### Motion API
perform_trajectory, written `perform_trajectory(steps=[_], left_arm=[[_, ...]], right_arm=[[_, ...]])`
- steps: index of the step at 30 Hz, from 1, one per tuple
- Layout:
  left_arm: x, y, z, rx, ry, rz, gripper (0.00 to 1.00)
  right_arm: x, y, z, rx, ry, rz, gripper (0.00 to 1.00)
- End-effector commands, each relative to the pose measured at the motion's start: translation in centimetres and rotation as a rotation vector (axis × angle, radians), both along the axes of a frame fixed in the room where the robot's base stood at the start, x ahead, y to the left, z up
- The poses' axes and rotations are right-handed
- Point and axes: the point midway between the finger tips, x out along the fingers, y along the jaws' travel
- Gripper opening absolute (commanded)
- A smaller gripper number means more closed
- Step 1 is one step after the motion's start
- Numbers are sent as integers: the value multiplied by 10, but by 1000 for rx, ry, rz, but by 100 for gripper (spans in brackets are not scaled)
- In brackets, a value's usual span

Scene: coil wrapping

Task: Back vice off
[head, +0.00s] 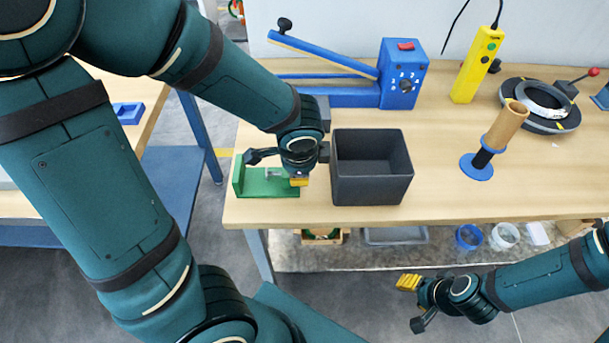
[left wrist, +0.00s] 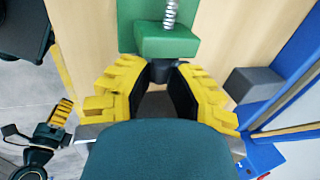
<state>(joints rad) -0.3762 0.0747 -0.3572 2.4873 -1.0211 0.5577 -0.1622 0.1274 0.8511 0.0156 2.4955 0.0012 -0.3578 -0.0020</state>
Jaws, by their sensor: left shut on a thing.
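The green vice (head: 265,190) sits at the table's front left edge. In the left wrist view its green block (left wrist: 166,42) shows at the top, with a silver threaded screw (left wrist: 170,13) beyond it. My left gripper (head: 299,181) is at the vice's right end, pointing down. In the left wrist view its yellow fingers (left wrist: 158,92) are shut on a dark handle (left wrist: 160,70) next to the green block. The handle is mostly hidden by the fingers. My right gripper (head: 409,283) is in front of the table, away from the vice; its opening is unclear.
A dark open bin (head: 372,200) stands close to the right of my left gripper. Behind are a blue lever machine (head: 402,75) and a yellow control box (head: 476,65). A brown roll on a blue stand (head: 477,168) and a dark ring (head: 540,108) are at the right.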

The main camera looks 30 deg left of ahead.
Motion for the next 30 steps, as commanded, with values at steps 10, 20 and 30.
perform_trajectory(steps=[10, 20, 30], left_arm=[[-1, 0, -1, 0, 5, 2, 57], [1, 2, 6, -37, 72, 3, 57], [3, 3, 7, -96, 170, 3, 57]], right_arm=[[0, 0, 0, 0, 0, 0, 47], [-6, 1, 36, 3, 14, 3, 47], [-3, 0, 85, 1, 9, -7, 47]])
